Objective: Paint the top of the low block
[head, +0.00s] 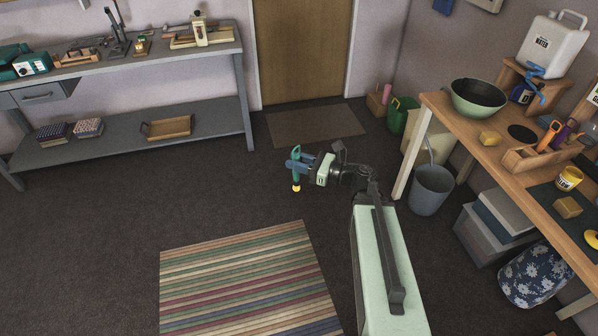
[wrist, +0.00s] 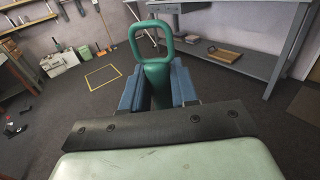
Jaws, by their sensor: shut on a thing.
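My gripper (head: 300,165) is out over open floor in the middle of the head view, shut on a green tool with a looped handle and a yellow lower tip (head: 296,187). In the wrist view the green tool (wrist: 157,75) stands between the blue finger pads, loop upward. Two small yellowish blocks lie on the wooden bench at the right: one near the bowl (head: 489,138) and one nearer the front (head: 567,207). I cannot tell which is the low block. A yellow paint tin (head: 569,180) stands by the nearer block. My gripper is well left of the bench.
The wooden bench (head: 440,110) also carries a green bowl (head: 478,97), a wooden tool holder (head: 540,155) and a white water container (head: 550,45). A grey bucket (head: 431,188) and storage boxes stand below. A grey workbench (head: 200,55) is at the back left. The floor around my gripper is clear.

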